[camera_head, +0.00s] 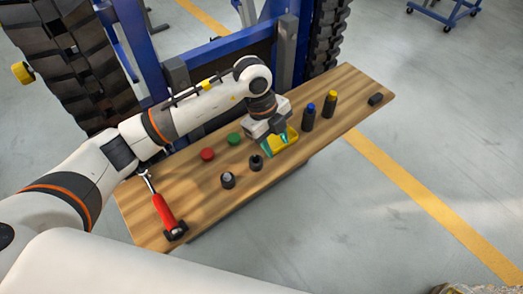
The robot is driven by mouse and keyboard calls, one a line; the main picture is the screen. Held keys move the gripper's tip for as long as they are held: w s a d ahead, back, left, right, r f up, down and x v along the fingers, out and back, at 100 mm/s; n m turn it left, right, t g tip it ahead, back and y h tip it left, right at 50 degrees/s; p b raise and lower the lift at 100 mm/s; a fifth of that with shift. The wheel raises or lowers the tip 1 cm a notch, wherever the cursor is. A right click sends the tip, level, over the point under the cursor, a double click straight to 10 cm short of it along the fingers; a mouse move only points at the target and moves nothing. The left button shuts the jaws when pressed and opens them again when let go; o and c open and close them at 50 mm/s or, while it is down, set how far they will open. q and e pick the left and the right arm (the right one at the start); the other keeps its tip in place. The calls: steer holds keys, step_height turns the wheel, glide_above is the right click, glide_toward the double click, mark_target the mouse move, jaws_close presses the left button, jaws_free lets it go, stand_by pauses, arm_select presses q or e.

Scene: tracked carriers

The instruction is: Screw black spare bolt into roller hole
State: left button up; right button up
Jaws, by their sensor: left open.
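My left gripper (277,143) is open above the middle of the wooden bench, its teal fingertips pointing down beside a small black part (256,162). A second small dark part with a grey top (228,180) stands to its left. Either could be the black spare bolt; they are too small to tell. The left gripper appears empty. The tracked carrier shows black tracks (65,60) at the left and more track (325,35) at the back, around a blue frame (215,48). I cannot make out the roller hole. My right gripper is out of view.
On the wooden bench (325,140) are a yellow tray (285,144), red (207,154) and green (234,139) caps, blue-topped (309,117) and yellow-topped (330,104) bottles, a black block (376,99) and a red-handled wrench (164,208).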

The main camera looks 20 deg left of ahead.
arm_select(q)
steer(key=w+a+n+y, duration=0.2)
steer(key=w+a+y, duration=0.1)
steer(key=a, duration=0.3)
steer(key=p, duration=0.2)
glide_above(256, 157)
step_height(256, 157, down, 5)
steer(key=shift+s, duration=0.1)
step_height(256, 157, down, 6)
steer(key=shift+r+p, duration=0.2)
steer(key=shift+p, duration=0.7)
steer(key=shift+f, duration=0.25)
jaws_close()
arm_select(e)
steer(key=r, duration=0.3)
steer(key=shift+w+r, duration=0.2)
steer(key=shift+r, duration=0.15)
